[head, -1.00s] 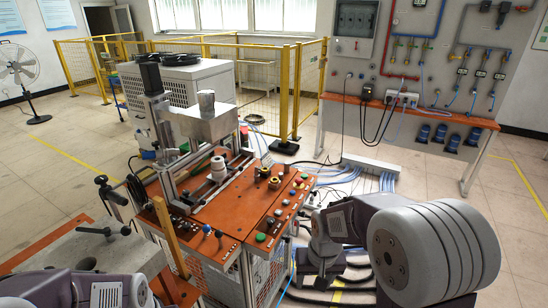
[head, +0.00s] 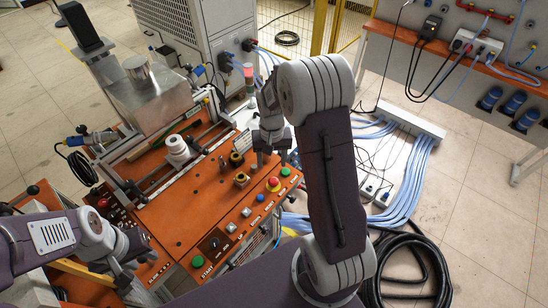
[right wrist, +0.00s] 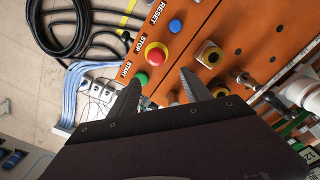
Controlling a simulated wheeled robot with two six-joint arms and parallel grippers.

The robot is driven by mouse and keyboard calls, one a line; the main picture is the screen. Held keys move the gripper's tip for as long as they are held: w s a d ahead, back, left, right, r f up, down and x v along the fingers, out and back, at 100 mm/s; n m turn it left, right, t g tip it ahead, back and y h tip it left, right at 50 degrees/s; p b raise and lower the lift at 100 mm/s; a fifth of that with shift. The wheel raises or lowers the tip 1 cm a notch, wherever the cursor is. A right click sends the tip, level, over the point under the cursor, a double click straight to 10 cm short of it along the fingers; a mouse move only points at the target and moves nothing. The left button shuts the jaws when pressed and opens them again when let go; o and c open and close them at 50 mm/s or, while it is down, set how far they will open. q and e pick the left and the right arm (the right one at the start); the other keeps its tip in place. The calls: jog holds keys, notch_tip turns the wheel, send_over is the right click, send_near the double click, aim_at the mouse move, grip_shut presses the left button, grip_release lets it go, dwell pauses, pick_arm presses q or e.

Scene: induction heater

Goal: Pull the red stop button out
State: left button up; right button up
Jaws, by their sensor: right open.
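The red stop button (head: 274,183) sits in a yellow ring on the orange panel. In the right wrist view the stop button (right wrist: 156,54) lies ahead of the fingertips, beside the label STOP. My right gripper (head: 270,162) is open and empty. In the head view it appears just behind the button; its fingers (right wrist: 160,88) are apart in the right wrist view and do not touch the button. My left gripper (head: 135,263) is at the lower left, away from the button; its finger gap is unclear.
A green button (right wrist: 141,78) marked START is close to the right gripper's fingers. A blue button (right wrist: 175,25) and brass-coloured fittings (right wrist: 210,54) are also near. Cables (head: 405,165) and a black hose (head: 420,262) lie on the floor to the right.

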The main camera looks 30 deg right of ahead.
aim_at(273, 181)
jog(key=f, duration=0.2)
jog(key=s+f+p, duration=0.1)
jog(key=f, duration=0.2)
jog(key=f+p, duration=0.1)
jog(key=f, duration=0.1)
jog(key=shift+s+a+f, duration=0.1)
jog(key=shift+s+f, duration=0.1)
jog(key=shift+f, duration=0.05)
jog(key=shift+a+f, duration=0.1)
jog(key=shift+f, duration=0.15)
pick_arm(q)
jog(key=r, duration=0.1)
jog(key=a+r, duration=0.1)
jog(key=shift+s+r, duration=0.25)
jog(key=shift+r, duration=0.1)
pick_arm(e)
jog(key=shift+f, duration=0.2)
grip_shut()
